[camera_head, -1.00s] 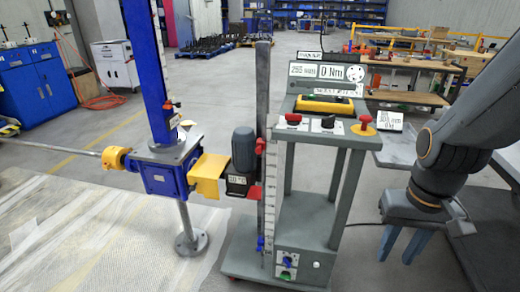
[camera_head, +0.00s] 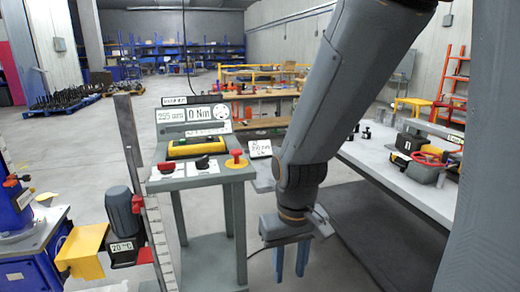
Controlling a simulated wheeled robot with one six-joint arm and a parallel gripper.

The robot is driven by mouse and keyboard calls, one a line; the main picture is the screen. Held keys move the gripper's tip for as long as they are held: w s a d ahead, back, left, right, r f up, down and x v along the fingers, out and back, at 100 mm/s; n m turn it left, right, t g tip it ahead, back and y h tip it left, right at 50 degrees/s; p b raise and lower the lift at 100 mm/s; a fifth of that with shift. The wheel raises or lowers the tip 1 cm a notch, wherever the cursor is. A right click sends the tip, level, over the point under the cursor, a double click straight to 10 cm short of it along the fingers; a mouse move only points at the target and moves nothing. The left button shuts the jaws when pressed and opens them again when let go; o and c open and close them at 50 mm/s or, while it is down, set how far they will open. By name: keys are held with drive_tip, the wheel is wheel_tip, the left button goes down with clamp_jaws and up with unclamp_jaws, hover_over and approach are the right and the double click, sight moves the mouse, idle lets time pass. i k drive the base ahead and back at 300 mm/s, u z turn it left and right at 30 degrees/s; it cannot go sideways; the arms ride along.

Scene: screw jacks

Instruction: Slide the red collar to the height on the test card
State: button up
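The red collar (camera_head: 138,204) sits on the grey upright rail (camera_head: 126,140) at the left of the test stand, beside the grey motor (camera_head: 124,212). White scale markings (camera_head: 158,240) run down the rail's lower part. The test card (camera_head: 261,148) is a small white card behind the stand's right side; its print is too small to read surely. My gripper (camera_head: 290,272) points down to the right of the stand, well apart from the collar. Its two blue fingers are spread with nothing between them. The rail's lower end is out of view.
The stand's grey top (camera_head: 200,172) carries red and black knobs and a display reading 0 Nm (camera_head: 199,114). A blue gearbox with a yellow guard (camera_head: 82,250) is at lower left. A grey bench (camera_head: 405,180) with tools stands right.

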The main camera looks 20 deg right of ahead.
sight(138, 203)
drive_tip(key=u, duration=0.9)
drive_tip(key=k, duration=0.65)
drive_tip(key=z, duration=0.75)
drive_tip(key=i, duration=0.9)
